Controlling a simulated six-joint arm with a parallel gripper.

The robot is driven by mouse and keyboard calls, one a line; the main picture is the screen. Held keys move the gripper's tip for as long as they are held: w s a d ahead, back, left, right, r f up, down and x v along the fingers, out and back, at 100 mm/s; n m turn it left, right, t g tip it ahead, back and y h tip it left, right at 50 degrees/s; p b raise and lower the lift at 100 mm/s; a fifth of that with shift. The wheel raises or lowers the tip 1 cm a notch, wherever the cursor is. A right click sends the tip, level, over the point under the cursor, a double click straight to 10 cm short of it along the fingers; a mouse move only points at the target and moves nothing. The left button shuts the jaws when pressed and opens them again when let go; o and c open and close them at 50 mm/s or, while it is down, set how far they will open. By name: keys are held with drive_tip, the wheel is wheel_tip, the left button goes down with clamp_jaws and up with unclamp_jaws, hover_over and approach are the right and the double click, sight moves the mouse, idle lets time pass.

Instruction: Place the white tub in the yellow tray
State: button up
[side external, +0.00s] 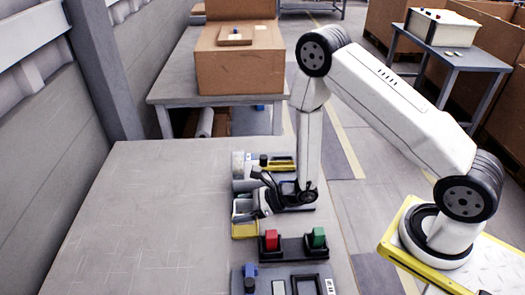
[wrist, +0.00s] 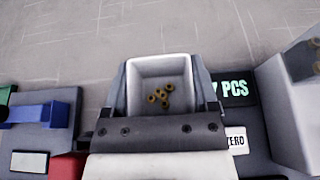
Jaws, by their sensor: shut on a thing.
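The white tub (wrist: 162,68) is between the two fingers of my gripper (wrist: 160,92) in the wrist view, with several small brass pieces inside it. My gripper is shut on it. A yellow tray (side external: 245,231) shows just in front of the gripper, partly crowded by other things. I cannot tell the tub's height above what lies below.
A display reading PCS (wrist: 235,87) and a ZERO label (wrist: 236,139) are right of the tub. Another white container (wrist: 292,112) with brass pieces is farther right. Red (side external: 271,240) and green (side external: 318,237) blocks sit in dark holders. The left tabletop (side external: 150,215) is clear.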

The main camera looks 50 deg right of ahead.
drive_tip(key=shift+f, duration=0.15)
drive_tip(key=shift+f, duration=1.65)
drive_tip(key=shift+f, duration=0.15)
drive_tip(key=o, duration=1.1)
drive_tip(key=shift+s+r, duration=0.1)
drive_tip(key=shift+r, duration=0.1)
drive_tip(key=shift+v, duration=5.9)
